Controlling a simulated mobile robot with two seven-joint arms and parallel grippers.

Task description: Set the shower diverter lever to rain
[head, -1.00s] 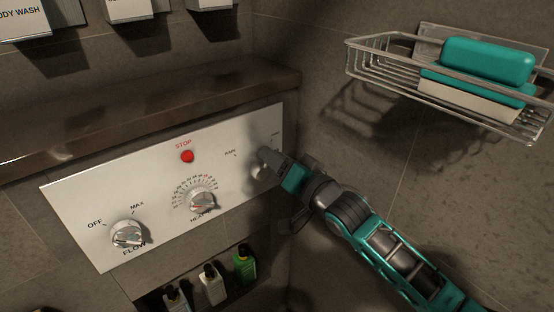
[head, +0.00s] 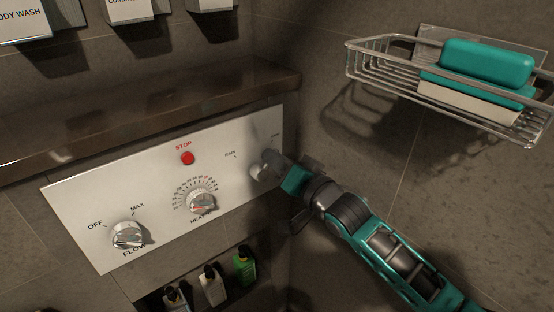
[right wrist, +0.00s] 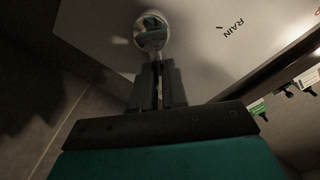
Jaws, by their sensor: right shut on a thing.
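The diverter lever sits at the right end of the white control panel (head: 95,200), mostly hidden by my right gripper (head: 266,166) in the head view. In the right wrist view its round chrome hub (right wrist: 152,32) shows just beyond my right gripper (right wrist: 157,86). The fingers are shut on the lever (right wrist: 157,68), of which only a thin part shows between them. The RAIN mark (right wrist: 233,28) is to the right of the hub in the wrist view. In the head view it is up and left of my gripper. My left gripper is not in view.
The panel also has a red STOP button (head: 187,158), a heat dial (head: 201,203) and a flow knob (head: 127,236). A dark ledge (head: 150,105) juts out above. A niche below holds several bottles (head: 212,285). A wire soap basket (head: 385,62) is at upper right.

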